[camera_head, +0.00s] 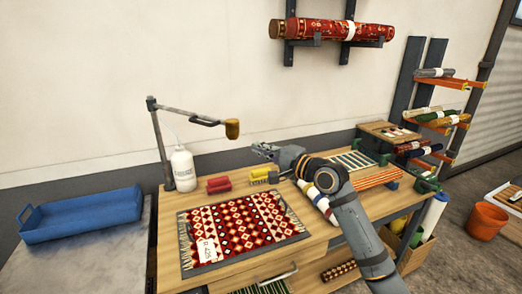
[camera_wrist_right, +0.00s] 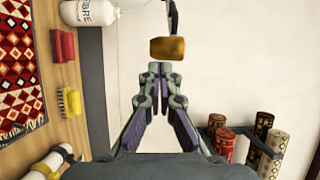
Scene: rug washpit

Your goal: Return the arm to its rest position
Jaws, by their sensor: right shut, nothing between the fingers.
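My right arm (camera_head: 357,232) reaches in from the lower right of the head view. Its gripper (camera_head: 264,151) is raised over the back of the wooden workbench (camera_head: 240,270) and points left. In the right wrist view the fingers (camera_wrist_right: 159,70) come together at their tips, shut and empty. A brown block (camera_wrist_right: 168,48) on a jointed stand appears just beyond the fingertips in that view; the head view shows this block (camera_head: 232,128) to the left of the gripper, apart from it. My left gripper is in neither view.
A patterned rug (camera_head: 240,228) lies on the bench. A white bottle (camera_head: 183,168), red brush (camera_head: 219,185) and yellow brush (camera_head: 262,176) stand behind it. A blue tray (camera_head: 85,216) is at left. Rolled rugs sit on a wall bracket (camera_head: 289,52) and a side rack (camera_head: 421,128).

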